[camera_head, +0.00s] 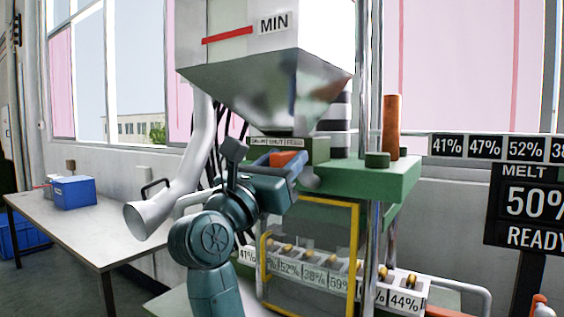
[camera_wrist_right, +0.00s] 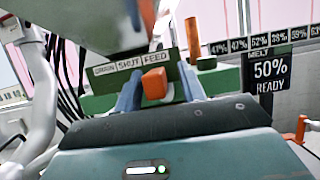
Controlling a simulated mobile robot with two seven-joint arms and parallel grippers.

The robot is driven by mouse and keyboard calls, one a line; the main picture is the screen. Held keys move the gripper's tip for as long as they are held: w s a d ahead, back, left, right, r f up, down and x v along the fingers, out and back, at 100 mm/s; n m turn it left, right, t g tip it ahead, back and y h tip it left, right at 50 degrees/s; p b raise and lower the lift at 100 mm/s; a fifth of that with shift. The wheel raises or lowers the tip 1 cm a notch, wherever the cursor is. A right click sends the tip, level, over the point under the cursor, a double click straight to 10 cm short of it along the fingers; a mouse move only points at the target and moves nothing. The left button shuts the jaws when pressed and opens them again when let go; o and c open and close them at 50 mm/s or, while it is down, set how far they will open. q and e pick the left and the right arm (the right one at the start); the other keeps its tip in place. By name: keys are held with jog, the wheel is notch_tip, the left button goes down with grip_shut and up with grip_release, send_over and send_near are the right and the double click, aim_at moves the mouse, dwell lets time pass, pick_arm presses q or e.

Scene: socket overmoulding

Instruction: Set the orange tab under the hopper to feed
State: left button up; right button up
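The orange tab (camera_head: 287,158) sticks out below the hopper (camera_head: 265,80), under a label strip (camera_head: 277,142) reading DRAIN, SHUT, FEED. In the right wrist view, the tab (camera_wrist_right: 155,83) appears below the FEED label (camera_wrist_right: 155,58), near its border with SHUT. My right gripper (camera_head: 282,166) is at the tab, its two blue fingers on either side. The fingers are apart; a gap shows on the tab's right, and the left finger is very close to it. I cannot tell whether that finger touches. My left gripper is out of view.
A green machine platform (camera_head: 370,180) with an orange cylinder (camera_head: 391,127) stands right of the tab. A yellow frame (camera_head: 355,245) and labelled bins (camera_head: 318,275) are below. A table (camera_head: 100,225) with a blue box (camera_head: 75,192) is left. A MELT sign (camera_head: 525,205) reads 50% READY.

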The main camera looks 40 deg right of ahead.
pick_arm(q)
jog(key=b, duration=0.1)
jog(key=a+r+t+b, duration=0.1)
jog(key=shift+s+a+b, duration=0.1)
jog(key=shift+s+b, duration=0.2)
jog(key=shift+b, duration=0.05)
pick_arm(e)
jog(key=v, duration=1.3)
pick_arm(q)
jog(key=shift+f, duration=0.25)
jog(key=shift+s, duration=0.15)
pick_arm(e)
jog(key=shift+f, duration=0.1)
